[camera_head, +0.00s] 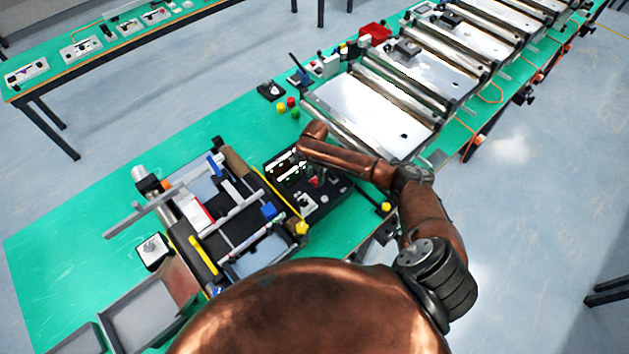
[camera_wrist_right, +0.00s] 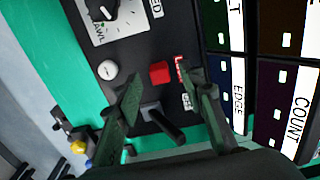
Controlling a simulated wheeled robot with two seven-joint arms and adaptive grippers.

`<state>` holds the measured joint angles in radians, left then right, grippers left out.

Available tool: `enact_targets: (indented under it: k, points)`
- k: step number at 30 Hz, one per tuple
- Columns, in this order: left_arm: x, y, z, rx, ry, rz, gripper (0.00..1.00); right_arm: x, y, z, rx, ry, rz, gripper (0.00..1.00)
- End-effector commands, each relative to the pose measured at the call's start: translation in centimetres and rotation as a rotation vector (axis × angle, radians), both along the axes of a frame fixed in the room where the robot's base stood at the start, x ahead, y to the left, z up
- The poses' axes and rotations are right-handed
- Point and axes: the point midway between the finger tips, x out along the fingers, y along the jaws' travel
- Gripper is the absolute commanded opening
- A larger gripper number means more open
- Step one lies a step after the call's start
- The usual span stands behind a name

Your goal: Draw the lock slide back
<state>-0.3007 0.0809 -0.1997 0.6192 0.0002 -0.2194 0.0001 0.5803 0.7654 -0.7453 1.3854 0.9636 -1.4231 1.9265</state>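In the right wrist view, a small red block (camera_wrist_right: 160,72), which looks like the lock slide, sits on a black control panel (camera_wrist_right: 130,50). A red label starting with "L" is beside it, partly covered by a finger. My right gripper (camera_wrist_right: 163,80) is open, with one finger on each side of the red block. I cannot tell whether either finger touches it. In the head view, the panel (camera_head: 329,199) stands right of a frame of rails, and the red block (camera_head: 314,181) shows small under my right forearm. My left gripper is out of view.
Near the red block are a black lever (camera_wrist_right: 165,125), a white round button (camera_wrist_right: 107,70) and a rotary knob (camera_wrist_right: 102,11). Labelled display windows (camera_wrist_right: 268,95) line one side. A conveyor (camera_head: 365,112) stands behind; grey trays (camera_head: 150,310) lie at front left.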

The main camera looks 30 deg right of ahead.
Motion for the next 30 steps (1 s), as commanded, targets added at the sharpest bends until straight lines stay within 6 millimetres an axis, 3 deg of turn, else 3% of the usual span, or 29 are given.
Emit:
enact_targets:
  k: [6, 12, 18, 30]
  points:
    - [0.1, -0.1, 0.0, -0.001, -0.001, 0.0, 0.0, 0.1, 0.0, 4.8, 0.001, -0.004, 0.001, 0.36]
    - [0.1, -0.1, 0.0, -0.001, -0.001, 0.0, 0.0, 0.1, 0.0, 7.6, 0.002, -0.003, 0.001, 0.36]
    - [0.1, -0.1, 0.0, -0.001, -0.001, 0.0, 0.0, 0.0, 0.0, 8.6, 0.002, -0.002, 0.001, 0.36]
    - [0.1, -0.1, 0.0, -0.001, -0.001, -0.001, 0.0, 0.0, 0.0, 8.6, 0.002, -0.002, 0.001, 0.36]
